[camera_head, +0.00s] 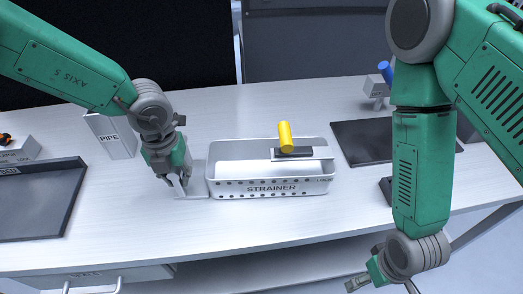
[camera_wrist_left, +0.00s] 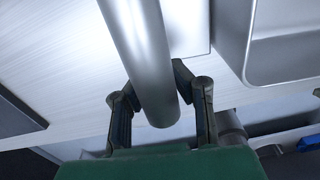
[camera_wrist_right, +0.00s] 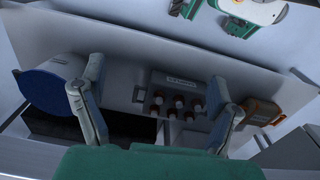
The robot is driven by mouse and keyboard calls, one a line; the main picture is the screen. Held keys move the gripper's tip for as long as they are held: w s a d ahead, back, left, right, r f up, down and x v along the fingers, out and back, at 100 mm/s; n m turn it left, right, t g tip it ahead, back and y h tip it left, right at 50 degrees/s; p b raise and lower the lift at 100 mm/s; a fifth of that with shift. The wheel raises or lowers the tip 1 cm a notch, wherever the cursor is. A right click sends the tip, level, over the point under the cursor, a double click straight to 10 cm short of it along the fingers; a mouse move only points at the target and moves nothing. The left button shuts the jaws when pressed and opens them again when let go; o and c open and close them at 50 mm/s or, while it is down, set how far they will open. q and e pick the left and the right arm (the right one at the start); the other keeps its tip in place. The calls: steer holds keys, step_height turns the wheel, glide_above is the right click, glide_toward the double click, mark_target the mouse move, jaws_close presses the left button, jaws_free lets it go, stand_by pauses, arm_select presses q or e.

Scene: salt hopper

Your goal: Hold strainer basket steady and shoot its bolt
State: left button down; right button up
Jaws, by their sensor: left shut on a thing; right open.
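The strainer basket (camera_head: 270,188), a pale metal trough labelled STRAINER, stands on the white bench in the head view; part of it shows in the left wrist view (camera_wrist_left: 285,75). A yellow bolt knob (camera_head: 285,135) stands up from a dark slot on the plate at its right part. My left gripper (camera_head: 176,184) is at the basket's left end, shut on a grey metal cylinder, apparently its handle (camera_wrist_left: 150,60). The fingers lie on both sides of the cylinder in the left wrist view (camera_wrist_left: 157,85). My right gripper (camera_head: 368,280) is open and empty, low in front of the bench edge.
A PIPE block (camera_head: 110,137) stands left of my left gripper. A dark tray (camera_head: 40,205) lies further left. A dark mat (camera_head: 365,140) lies right of the basket, near a blue-topped post (camera_head: 385,72). The bench front is mostly clear.

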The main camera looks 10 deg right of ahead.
arm_select(q)
steer(key=shift+s+a+f, duration=0.1)
steer(key=shift+s+f, duration=0.15)
steer(key=shift+f, duration=0.05)
arm_select(e)
steer(key=w+r+n+g, duration=0.1)
steer(key=w+r+g, duration=0.1)
steer(key=w+r, duration=0.2)
steer(key=w+a+r+n+g, duration=0.1)
steer(key=w+r+n+g, duration=0.1)
steer(key=w+r, duration=0.2)
steer(key=w+a+r+n+g, duration=0.1)
steer(key=w+r, duration=0.3)
steer(key=w, duration=0.1)
steer(key=shift+r+n+g, duration=0.3)
steer(key=shift+r+g, duration=0.05)
steer(key=shift+g, duration=0.05)
steer(key=w+a+r+n+t, duration=0.3)
steer(key=w+a+r+n, duration=0.25)
steer(key=w+r, duration=0.3)
step_height(320, 180, up, 13)
steer(key=n+t, duration=0.3)
steer(key=n, duration=0.3)
glide_above(286, 132)
step_height(286, 132, down, 12)
